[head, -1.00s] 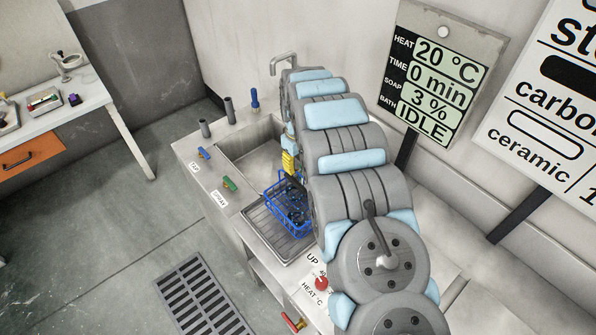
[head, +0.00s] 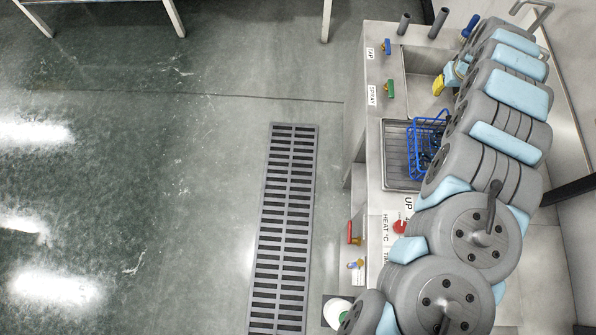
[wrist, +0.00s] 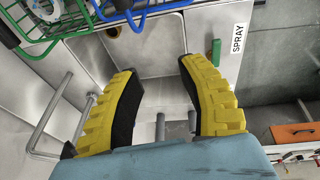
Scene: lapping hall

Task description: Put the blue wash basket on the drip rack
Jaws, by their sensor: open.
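The blue wash basket (head: 411,150) is a wire basket with dark round parts in it. In the head view it stands on the ribbed drip rack (head: 394,152); my arm hides its right side. Its blue wire rim also shows at the top of the wrist view (wrist: 124,14). My gripper (head: 439,85) has yellow fingers and is over the sink side, apart from the basket. In the wrist view my gripper (wrist: 157,68) is open, with nothing between its fingers.
A green wire basket (wrist: 50,30) with a black handle is at the top left of the wrist view. The sink basin (head: 424,62) lies behind the rack, with upright grey posts (head: 404,24) beyond. A floor grate (head: 285,220) is left of the bench.

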